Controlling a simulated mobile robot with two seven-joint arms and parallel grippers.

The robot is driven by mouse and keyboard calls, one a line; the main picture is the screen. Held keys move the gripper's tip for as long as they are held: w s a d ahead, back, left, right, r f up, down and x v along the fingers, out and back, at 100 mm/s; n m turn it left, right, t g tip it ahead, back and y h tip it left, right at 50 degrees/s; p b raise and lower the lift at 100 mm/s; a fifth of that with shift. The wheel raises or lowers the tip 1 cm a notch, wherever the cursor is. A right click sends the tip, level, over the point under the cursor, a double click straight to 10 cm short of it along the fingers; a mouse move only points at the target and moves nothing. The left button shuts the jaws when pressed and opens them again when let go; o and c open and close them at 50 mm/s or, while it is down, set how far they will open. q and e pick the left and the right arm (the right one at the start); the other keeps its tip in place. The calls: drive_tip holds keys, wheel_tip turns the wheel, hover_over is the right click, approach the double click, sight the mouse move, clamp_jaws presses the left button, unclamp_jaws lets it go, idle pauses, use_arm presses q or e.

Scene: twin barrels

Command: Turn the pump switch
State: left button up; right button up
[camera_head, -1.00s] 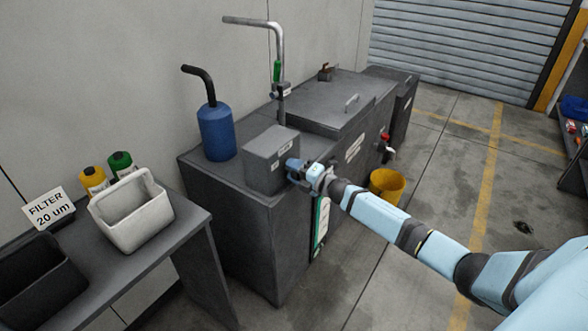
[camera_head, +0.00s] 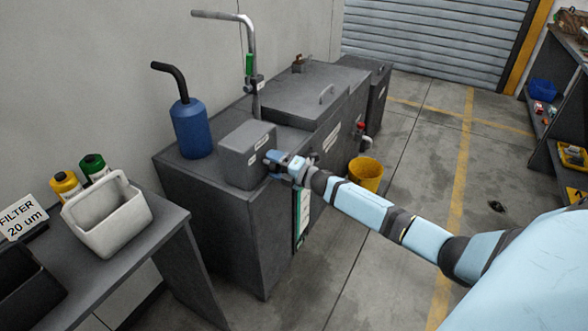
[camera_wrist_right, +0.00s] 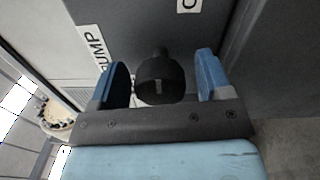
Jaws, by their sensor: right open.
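The pump switch (camera_wrist_right: 160,80) is a dark round knob with a light mark, on the face of a grey control box (camera_head: 240,158). A partly visible label reading "PUMP" (camera_wrist_right: 93,48) is beside it in the right wrist view. My right gripper (camera_head: 272,160) is at the box's right-hand face in the head view. In the wrist view its two blue fingers (camera_wrist_right: 160,84) are open, one on each side of the knob, with gaps visible between them and it. The knob is hidden by the gripper in the head view. My left gripper is not in view.
The box sits on a dark grey cabinet (camera_head: 215,215). A blue bottle (camera_head: 191,130) and a bent metal pipe (camera_head: 250,60) stand behind it. A yellow bucket (camera_head: 366,175) is on the floor beyond my forearm. A side table (camera_head: 150,235) carries a white bin (camera_head: 105,222).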

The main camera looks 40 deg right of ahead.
drive_tip(key=v, duration=1.2)
drive_tip(key=shift+s+p, duration=0.25)
drive_tip(key=shift+p, duration=0.1)
drive_tip(key=shift+d+f, duration=0.1)
drive_tip(key=shift+d, duration=0.05)
